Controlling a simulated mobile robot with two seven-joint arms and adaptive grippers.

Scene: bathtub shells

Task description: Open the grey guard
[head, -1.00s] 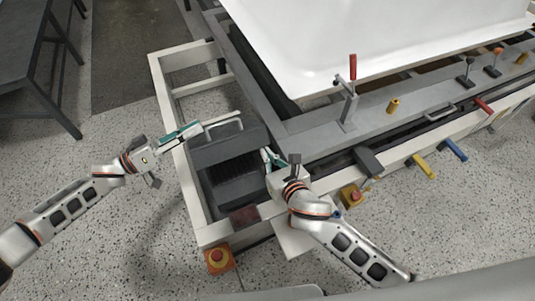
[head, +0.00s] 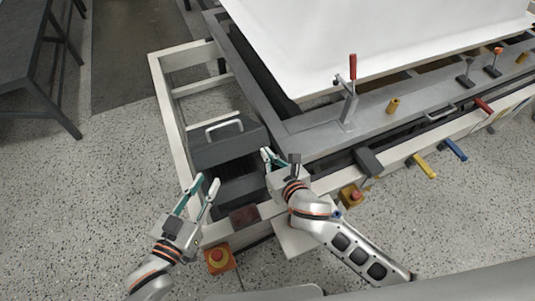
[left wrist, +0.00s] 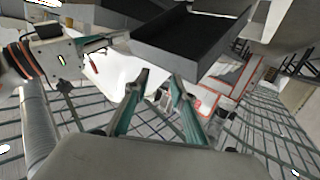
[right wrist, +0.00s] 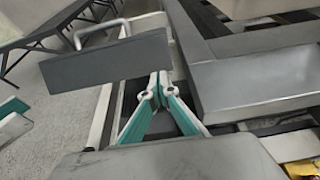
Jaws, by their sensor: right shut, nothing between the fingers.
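The grey guard (head: 228,148) is a dark grey box cover with a pale bar handle (head: 223,129) on top. It stands raised and tilted over a dark opening in the frame's left end. The right wrist view shows it as a tilted slab (right wrist: 135,62), and the left wrist view shows its hollow underside (left wrist: 190,38). My left gripper (head: 204,190) is open and empty, in front of and below the guard, clear of the handle. My right gripper (head: 270,158) is shut and empty, just right of the guard; in the head view I cannot tell whether it touches.
A pale machine frame (head: 178,140) surrounds the opening. A red-handled clamp (head: 351,75) and a white tub shell (head: 370,35) stand to the right.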

